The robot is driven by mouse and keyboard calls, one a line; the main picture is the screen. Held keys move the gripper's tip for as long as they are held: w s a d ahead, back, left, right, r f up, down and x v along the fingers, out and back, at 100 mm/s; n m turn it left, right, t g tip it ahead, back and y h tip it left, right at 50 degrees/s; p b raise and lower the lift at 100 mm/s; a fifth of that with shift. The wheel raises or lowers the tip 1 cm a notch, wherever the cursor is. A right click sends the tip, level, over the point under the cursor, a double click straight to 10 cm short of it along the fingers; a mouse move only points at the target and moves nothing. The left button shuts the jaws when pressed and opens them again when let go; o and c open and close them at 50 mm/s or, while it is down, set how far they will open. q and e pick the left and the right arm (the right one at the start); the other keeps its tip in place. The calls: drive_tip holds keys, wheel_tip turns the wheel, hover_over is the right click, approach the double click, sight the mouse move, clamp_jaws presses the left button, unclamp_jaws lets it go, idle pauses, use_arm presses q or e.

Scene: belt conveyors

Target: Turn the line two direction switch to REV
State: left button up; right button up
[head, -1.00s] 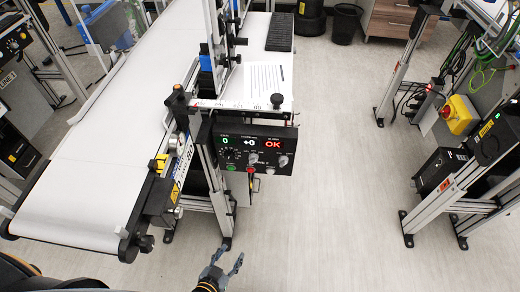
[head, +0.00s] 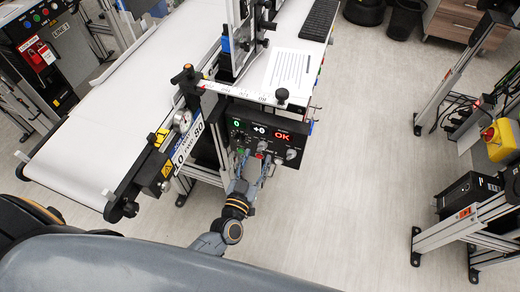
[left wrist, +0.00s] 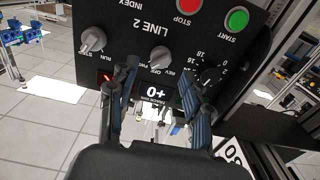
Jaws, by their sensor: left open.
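The line two control panel (head: 270,130) is a black box with lit displays at the conveyor's end. In the left wrist view the panel (left wrist: 125,45) appears upside down, with "LINE 2" lettering. Its direction switch (left wrist: 160,57) is a grey knob labelled REV, OFF and FWD; I cannot tell surely which label it points to. The knob also shows in the head view (head: 262,146). My left gripper (head: 253,172) is open just below the panel face. In the left wrist view its fingers (left wrist: 157,76) are spread toward the knob; contact is not visible. My right gripper is out of view.
The white conveyor belt (head: 130,110) lies left of the panel. Open floor (head: 350,160) lies to the right, before another frame with a yellow box (head: 498,140).

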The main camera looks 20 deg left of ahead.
sight(261, 150)
use_arm(q)
drive_tip(key=shift+w, duration=1.8)
clamp_jaws()
